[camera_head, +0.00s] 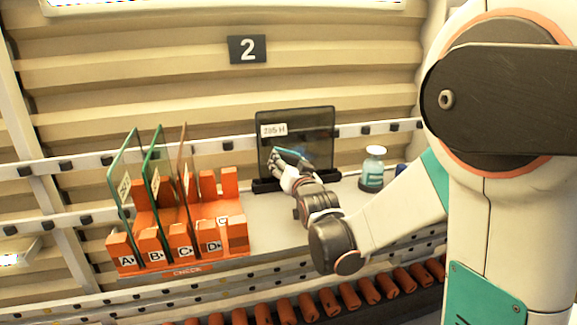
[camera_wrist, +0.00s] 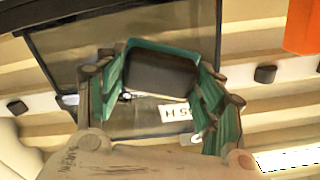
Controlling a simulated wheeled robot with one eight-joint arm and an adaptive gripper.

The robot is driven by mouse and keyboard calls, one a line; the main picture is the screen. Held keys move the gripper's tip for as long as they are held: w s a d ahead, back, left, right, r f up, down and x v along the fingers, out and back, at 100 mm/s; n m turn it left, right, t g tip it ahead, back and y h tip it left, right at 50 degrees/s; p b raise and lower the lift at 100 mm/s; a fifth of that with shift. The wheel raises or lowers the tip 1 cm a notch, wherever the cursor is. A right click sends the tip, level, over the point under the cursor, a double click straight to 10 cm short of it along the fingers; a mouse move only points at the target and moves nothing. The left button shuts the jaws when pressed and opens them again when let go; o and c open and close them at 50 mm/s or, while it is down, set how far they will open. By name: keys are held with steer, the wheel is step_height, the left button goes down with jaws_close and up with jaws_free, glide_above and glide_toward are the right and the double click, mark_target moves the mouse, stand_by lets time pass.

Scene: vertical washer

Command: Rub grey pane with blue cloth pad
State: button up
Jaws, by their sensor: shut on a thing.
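The grey pane (camera_head: 318,127) stands upright in a dark holder at the back of the bench, with a white label at its upper left. It also fills much of the upper left of the wrist view (camera_wrist: 75,45). My gripper (camera_head: 283,160) is in front of the pane's lower left part. It is shut on the blue cloth pad (camera_wrist: 160,72), which looks dark with a teal edge between the fingers. The pad is at the pane or very close; I cannot tell if it touches. A faint bluish patch shows on the pane right of the pad.
An orange rack (camera_head: 190,240) marked A to D stands at the left, with several upright glass panes in it. A teal bottle with a white cap (camera_head: 373,168) stands just right of the grey pane. A blue item (camera_head: 401,169) is partly hidden by my arm. Orange rollers run below the bench.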

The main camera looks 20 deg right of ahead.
steer(key=shift+w, duration=0.3)
steer(key=shift+d, duration=0.1)
steer(key=shift+d+b, duration=0.8)
steer(key=shift+d, duration=4.45)
steer(key=shift+a, duration=0.1)
steer(key=shift+a+b, duration=0.55)
steer(key=shift+a, duration=4.75)
steer(key=shift+s, duration=0.1)
